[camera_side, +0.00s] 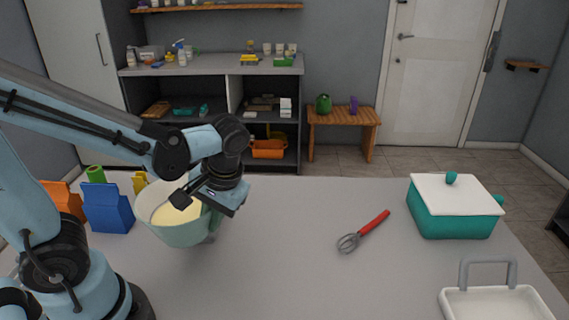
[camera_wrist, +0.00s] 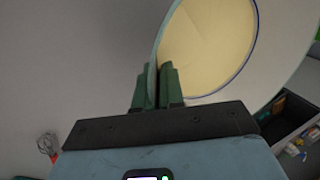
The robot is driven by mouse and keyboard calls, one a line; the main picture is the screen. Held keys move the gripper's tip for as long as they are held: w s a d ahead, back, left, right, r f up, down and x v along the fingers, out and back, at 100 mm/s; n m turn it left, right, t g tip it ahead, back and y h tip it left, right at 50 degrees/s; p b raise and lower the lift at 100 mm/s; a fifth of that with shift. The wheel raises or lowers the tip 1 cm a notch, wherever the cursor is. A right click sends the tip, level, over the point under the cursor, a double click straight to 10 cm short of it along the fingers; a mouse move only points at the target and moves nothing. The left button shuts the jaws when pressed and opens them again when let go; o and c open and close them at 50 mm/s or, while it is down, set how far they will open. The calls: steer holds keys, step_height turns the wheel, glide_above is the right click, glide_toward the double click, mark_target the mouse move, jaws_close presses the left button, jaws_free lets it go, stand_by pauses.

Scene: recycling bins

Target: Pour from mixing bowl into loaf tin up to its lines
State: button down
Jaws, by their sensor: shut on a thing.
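The pale green mixing bowl (camera_side: 178,234) is at the left of the table, with pale yellow batter (camera_side: 175,214) inside. My gripper (camera_side: 211,215) is shut on the bowl's right side. In the wrist view, the green fingers of my gripper (camera_wrist: 158,72) pinch the rim of the bowl (camera_wrist: 281,52), and the batter (camera_wrist: 205,45) lies inside a blue line on the inner wall. I cannot tell whether the bowl touches the table. A white open rectangular container (camera_side: 497,304) with a grey handle is cut off at the lower right; it may be the loaf tin, but no lines show.
A teal pot (camera_side: 452,218) with a white lid stands at the right. A red-handled tool (camera_side: 364,231) lies mid-table. Blue (camera_side: 108,208) and orange (camera_side: 63,200) packages stand left of the bowl. The table between bowl and tool is clear.

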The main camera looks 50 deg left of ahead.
steer(key=shift+s+a+r+m, duration=0.45)
steer(key=shift+m, duration=0.05)
steer(key=s+a+m, duration=0.1)
steer(key=s+a+r+m+t, duration=0.1)
steer(key=m, duration=0.1)
steer(key=s+a+r+m, duration=0.1)
steer(key=shift+s+m+t, duration=0.4)
steer(key=shift+s+a+m+t, duration=0.25)
steer(key=shift+s+a+m, duration=0.1)
steer(key=shift+s+m, duration=0.3)
steer(key=shift+s+a+m+t, duration=0.25)
steer(key=shift+s+a+m, duration=0.15)
steer(key=shift+m, duration=0.45)
steer(key=shift+f, duration=1.45)
steer(key=shift+d, duration=0.1)
